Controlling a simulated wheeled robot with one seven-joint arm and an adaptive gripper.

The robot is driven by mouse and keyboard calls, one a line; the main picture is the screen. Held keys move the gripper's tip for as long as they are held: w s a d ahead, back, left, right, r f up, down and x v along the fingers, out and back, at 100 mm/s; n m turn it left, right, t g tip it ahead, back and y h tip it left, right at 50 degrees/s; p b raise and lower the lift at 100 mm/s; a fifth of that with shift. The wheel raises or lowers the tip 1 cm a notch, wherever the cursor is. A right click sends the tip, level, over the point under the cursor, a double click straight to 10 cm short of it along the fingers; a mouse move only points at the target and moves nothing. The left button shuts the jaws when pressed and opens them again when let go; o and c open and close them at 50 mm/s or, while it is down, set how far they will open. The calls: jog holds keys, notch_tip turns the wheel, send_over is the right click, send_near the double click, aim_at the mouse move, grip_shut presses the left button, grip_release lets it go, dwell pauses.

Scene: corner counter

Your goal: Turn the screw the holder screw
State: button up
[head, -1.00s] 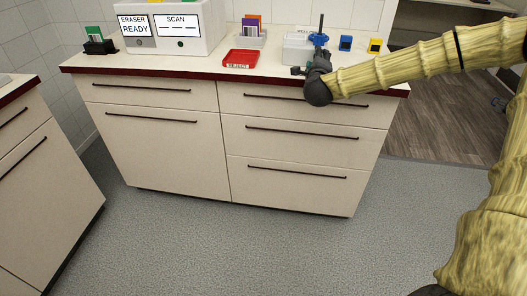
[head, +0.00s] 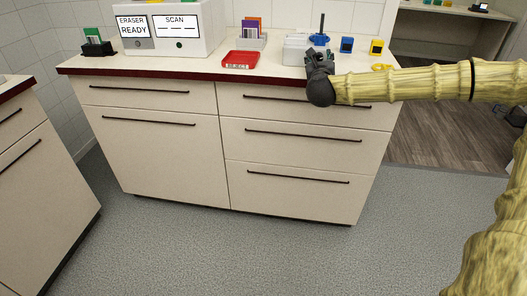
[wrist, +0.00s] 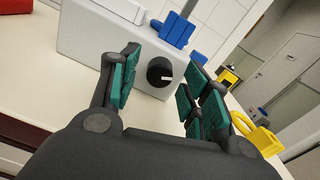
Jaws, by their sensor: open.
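The holder is a light grey box (wrist: 88,38) at the counter's right part, and it also shows in the head view (head: 297,47). A black round knob with a white mark, seemingly the holder screw (wrist: 160,72), sits on its front face. A blue clamp-like piece (wrist: 177,30) is on top of the box. My gripper (wrist: 163,78) is open, with its green-padded fingers on either side of the knob. The knob shows between them, and I cannot tell whether the pads touch it. In the head view my gripper (head: 319,64) hides the knob.
A yellow padlock-like object (wrist: 257,134) lies right of my gripper. Blue (head: 347,45) and yellow (head: 376,47) blocks stand behind it. A red tray (head: 241,60) lies left of the holder. A white machine (head: 167,32) stands farther left. The counter's front edge is below my arm.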

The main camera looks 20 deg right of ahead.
jog(key=v, duration=1.1)
jog(key=s+a+f+n+g+y+p, duration=0.2)
jog(key=a+f+n+y+p, duration=0.5)
jog(key=a+f+n, duration=1)
jog(key=shift+s+a+f+g+y, duration=0.4)
jog(key=shift+s+a+f+y, duration=0.4)
jog(key=shift+a+f, duration=0.5)
jog(key=shift+s, duration=0.1)
jog(key=w+d+r+m+t+h+b, duration=0.1)
jog(key=w+d+r+m+h+b, duration=0.3)
jog(key=d+r+m, duration=0.5)
jog(key=w+d+r+m+t+h+b, duration=0.15)
jog(key=d+r+m+h, duration=0.4)
jog(key=d+r, duration=0.55)
jog(key=shift+m, duration=0.25)
jog(key=x, duration=0.9)
jog(key=shift+w+f+b, duration=0.2)
jog(key=shift+w+b, duration=0.1)
jog(key=shift+b, duration=0.05)
